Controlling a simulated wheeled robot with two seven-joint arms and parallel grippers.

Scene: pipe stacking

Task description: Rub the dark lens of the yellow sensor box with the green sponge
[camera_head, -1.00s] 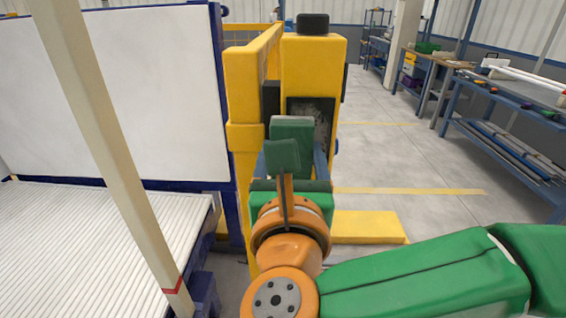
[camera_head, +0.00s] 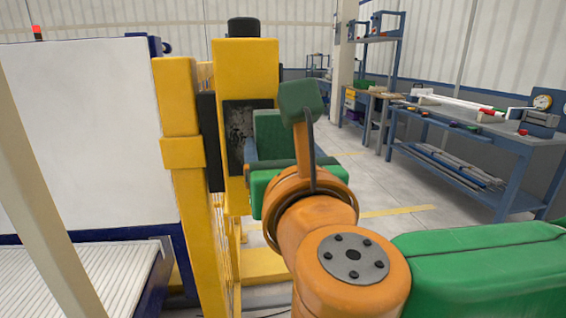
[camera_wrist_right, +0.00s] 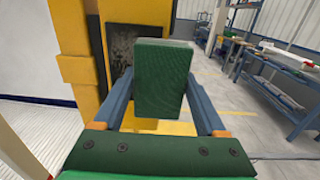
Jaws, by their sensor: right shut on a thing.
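The yellow sensor box (camera_head: 262,60) is a tall yellow housing left of centre in the head view. Its dark lens (camera_head: 237,130) is a recessed-looking dark panel with pale speckled smudges. My right gripper (camera_wrist_right: 158,80) is shut on the green sponge (camera_wrist_right: 158,62), its blue fingers on either side of the block. In the head view the sponge (camera_head: 272,133) overlaps the lens's right part. Contact is not visible. My left gripper is out of view.
A yellow fence post (camera_head: 180,120) stands close left of the box, beside a large white panel (camera_head: 80,120) and a ribbed bed (camera_head: 110,280). A blue workbench (camera_head: 480,130) with tools stands at the right. The floor (camera_head: 385,190) between is clear.

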